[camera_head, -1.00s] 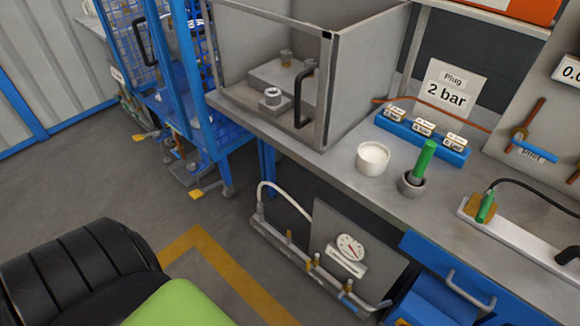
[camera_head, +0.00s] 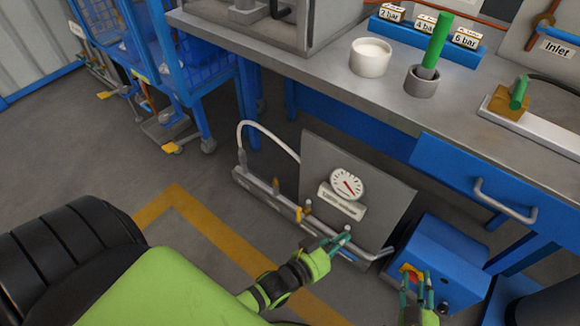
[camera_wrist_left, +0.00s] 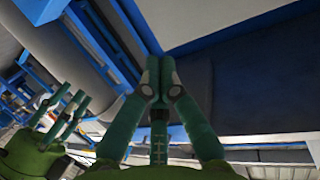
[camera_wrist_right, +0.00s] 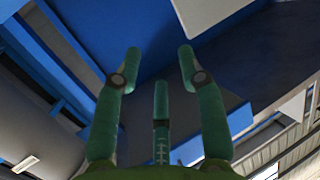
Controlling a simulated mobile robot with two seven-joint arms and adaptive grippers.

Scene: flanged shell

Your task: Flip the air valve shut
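The frames do not say which part is the air valve. A low pipe rail (camera_head: 265,190) under the bench carries small brass fittings (camera_head: 300,213) and a short blue piece (camera_head: 347,257) near its right end. A blue lever (camera_head: 560,34) is on the upright panel by the "Inlet" label. My left gripper (camera_head: 341,240) is in front of the rail's right end, close to the blue piece; contact cannot be told. In the left wrist view its fingertips (camera_wrist_left: 157,72) meet, with nothing seen between them. My right gripper (camera_head: 425,284) is open and empty; its fingers are spread in its wrist view (camera_wrist_right: 155,65).
A blue box (camera_head: 440,262) with a red and yellow switch (camera_head: 411,273) stands behind my right gripper. A grey panel with a round gauge (camera_head: 346,184) stands behind the rail. The bench (camera_head: 300,60) and blue drawer (camera_head: 470,180) overhang. Open floor lies left.

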